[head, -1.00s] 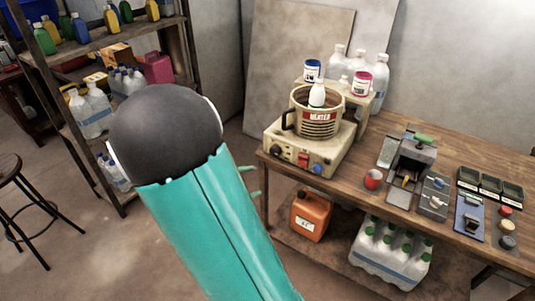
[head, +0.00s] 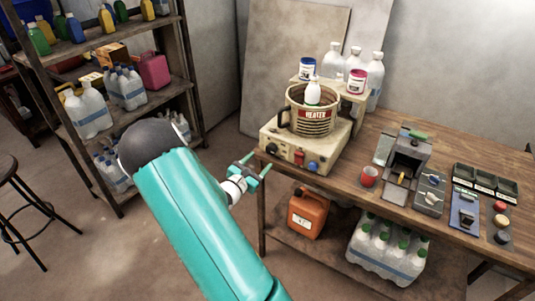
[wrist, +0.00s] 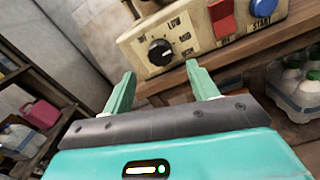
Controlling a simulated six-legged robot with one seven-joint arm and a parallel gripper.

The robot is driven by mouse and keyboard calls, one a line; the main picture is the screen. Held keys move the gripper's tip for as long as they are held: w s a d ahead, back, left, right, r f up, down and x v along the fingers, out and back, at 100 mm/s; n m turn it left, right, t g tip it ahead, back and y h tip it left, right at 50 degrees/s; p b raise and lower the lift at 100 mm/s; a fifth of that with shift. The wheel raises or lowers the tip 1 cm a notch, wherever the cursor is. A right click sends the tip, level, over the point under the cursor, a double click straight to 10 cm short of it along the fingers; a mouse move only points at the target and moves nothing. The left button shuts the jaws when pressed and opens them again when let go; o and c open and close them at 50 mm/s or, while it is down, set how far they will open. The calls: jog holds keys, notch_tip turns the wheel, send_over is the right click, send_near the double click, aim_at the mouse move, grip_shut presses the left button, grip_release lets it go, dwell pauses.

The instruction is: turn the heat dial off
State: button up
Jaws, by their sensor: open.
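The heat dial (wrist: 160,51) is a black knob with a white pointer mark on the cream front of the heater base (head: 282,146). In the wrist view labels ring it, and "LOW" reads at its upper right. In the head view the dial (head: 272,148) is small at the base's left front. My gripper (wrist: 160,82) is open and empty, its two teal fingers pointing toward the panel, below the dial and apart from it. In the head view my gripper (head: 256,172) is just left of and below the bench's front left corner.
A red switch (wrist: 221,18) and a blue START button (wrist: 263,7) sit right of the dial. A pot marked HEATER (head: 312,112) holding a white bottle stands on the base. An orange jerrycan (head: 307,214) is on the lower shelf. A shelf rack (head: 120,110) stands left.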

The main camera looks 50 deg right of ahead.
aim_at(269, 151)
jog(key=d, duration=0.6)
jog(key=shift+w+d, duration=0.25)
jog(key=shift+w, duration=0.05)
jog(key=c, duration=1)
